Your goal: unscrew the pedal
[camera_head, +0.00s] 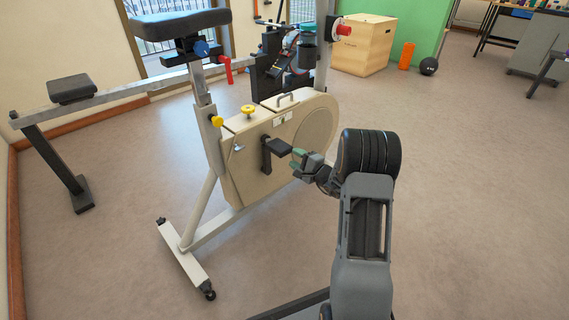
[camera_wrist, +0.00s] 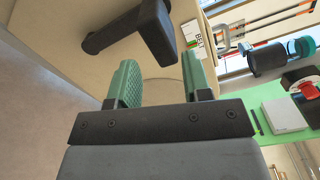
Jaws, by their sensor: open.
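The black pedal (camera_head: 279,146) sits on its crank (camera_head: 266,160) at the side of the beige exercise bike (camera_head: 240,165). In the wrist view the pedal (camera_wrist: 158,30) stands ahead of my fingers, with the dark crank (camera_wrist: 108,32) running from it to the left. My gripper (camera_head: 297,158) is just right of the pedal in the head view. In the wrist view my gripper (camera_wrist: 158,82) has its two green ribbed fingers spread, with nothing between them. The pedal appears apart from the fingers. The joint between pedal and crank is partly hidden.
A rowing machine with a black seat (camera_head: 72,89) stands left of the bike. The bike's rear foot (camera_head: 185,262) rests on the floor.

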